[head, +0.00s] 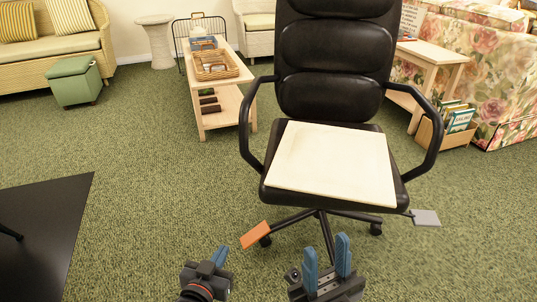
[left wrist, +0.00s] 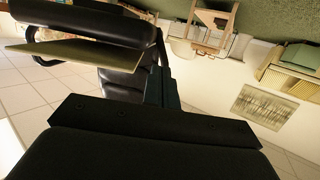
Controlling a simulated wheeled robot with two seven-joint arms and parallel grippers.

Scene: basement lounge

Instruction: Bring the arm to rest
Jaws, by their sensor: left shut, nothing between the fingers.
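My left gripper (head: 219,257) is low in the head view, left of the chair base. Its blue fingers are together with nothing between them. In the left wrist view its dark body fills the bottom and its shut fingers (left wrist: 164,85) point up the picture. My right gripper (head: 327,258) is at the bottom centre, in front of the chair. Its two blue fingers stand apart with nothing seen between them. Both grippers are apart from the chair.
A black office chair (head: 334,95) stands ahead with a cream board (head: 332,163) on its seat. An orange piece (head: 255,236) and a grey piece (head: 426,218) show by its base. A black mat (head: 40,225) lies left. Green carpet (head: 140,180) between is clear.

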